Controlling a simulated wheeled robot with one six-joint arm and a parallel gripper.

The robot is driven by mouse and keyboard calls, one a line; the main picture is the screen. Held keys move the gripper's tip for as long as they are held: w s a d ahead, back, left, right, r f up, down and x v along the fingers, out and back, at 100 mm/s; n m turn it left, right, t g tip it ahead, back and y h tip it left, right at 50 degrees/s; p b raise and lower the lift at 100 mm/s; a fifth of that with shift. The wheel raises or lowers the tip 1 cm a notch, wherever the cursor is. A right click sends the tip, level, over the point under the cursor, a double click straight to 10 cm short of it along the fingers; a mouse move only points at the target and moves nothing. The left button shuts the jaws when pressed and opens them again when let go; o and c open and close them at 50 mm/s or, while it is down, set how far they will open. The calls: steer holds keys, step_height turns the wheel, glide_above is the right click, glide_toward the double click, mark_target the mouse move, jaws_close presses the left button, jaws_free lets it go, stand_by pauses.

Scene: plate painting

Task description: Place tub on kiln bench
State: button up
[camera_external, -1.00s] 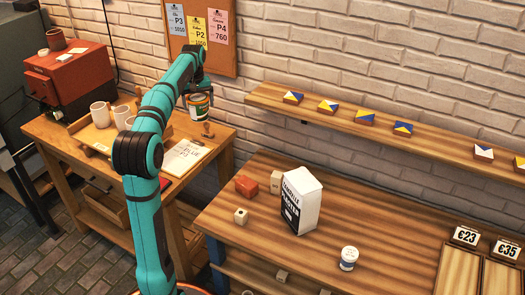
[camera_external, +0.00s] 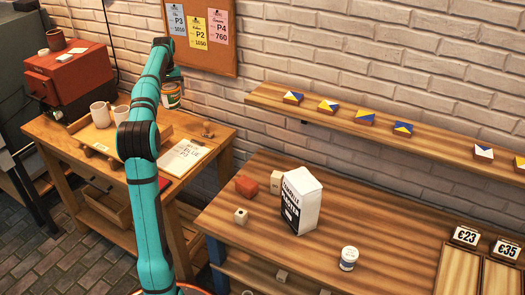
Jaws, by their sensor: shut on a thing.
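The tub (camera_external: 171,97) is a small can with a green, white and orange label. It hangs upright in my gripper (camera_external: 172,85), which is shut on it; my arm partly hides the gripper. The kiln bench (camera_external: 215,133) is the wooden table at the left with the red kiln (camera_external: 68,79) on it. The tub appears above the back part of this bench, in front of the brick wall. The gap between tub and bench top is hard to judge from this angle.
A tray with mugs (camera_external: 100,114) stands on the bench, partly behind my arm. A paper sheet (camera_external: 182,154) lies near its right front, and a small wooden stamp (camera_external: 207,130) near the right back. A white carton (camera_external: 299,202) stands on the right table (camera_external: 400,215).

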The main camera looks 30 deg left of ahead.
steer(key=shift+a, duration=0.55)
step_height(320, 180, down, 11)
steer(key=shift+d+r, duration=0.1)
steer(key=shift+f, duration=0.3)
steer(key=o, duration=1.3)
steer(key=shift+f, duration=0.15)
step_height(320, 180, up, 12)
steer(key=shift+r, duration=0.1)
